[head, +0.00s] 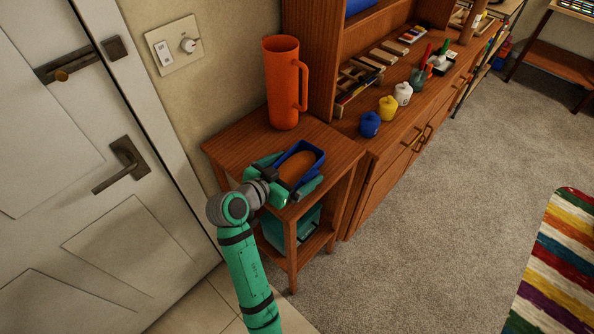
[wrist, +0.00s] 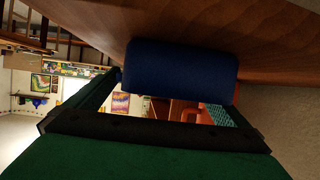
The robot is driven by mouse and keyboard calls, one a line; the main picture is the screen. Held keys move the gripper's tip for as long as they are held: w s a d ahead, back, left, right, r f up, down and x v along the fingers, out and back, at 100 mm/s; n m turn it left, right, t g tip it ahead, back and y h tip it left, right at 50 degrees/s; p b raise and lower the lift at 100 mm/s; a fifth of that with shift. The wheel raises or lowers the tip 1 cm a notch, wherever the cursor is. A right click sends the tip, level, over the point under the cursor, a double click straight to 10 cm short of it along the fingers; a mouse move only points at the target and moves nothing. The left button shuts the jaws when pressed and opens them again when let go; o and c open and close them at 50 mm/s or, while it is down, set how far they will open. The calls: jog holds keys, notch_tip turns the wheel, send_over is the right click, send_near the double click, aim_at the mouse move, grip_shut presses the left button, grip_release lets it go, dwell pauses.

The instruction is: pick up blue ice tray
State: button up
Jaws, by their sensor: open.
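The blue ice tray (head: 313,150) is at the front of the small wooden side table, with a brown-orange surface showing inside its blue outline. I cannot tell whether that surface is something in the tray. My gripper (head: 288,178) is open at the tray, with one teal finger on either side of its near part. In the wrist view, the tray (wrist: 180,66) is a dark blue block just ahead of the open fingers, against the wood. Whether the fingers touch it is unclear.
A tall orange pitcher (head: 282,82) stands behind the tray on the side table (head: 235,143). A wooden cabinet (head: 385,165) adjoins on the right, with blue, yellow and white small pots (head: 388,107) on it. A door (head: 75,150) is at left.

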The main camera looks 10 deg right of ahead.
jog(key=shift+w+d, duration=0.15)
jog(key=shift+w, duration=0.1)
jog(key=shift+a, duration=0.2)
jog(key=c, duration=0.3)
jog(key=shift+s, duration=0.1)
jog(key=c, duration=0.5)
jog(key=shift+s+d, duration=0.1)
jog(key=shift+d, duration=0.15)
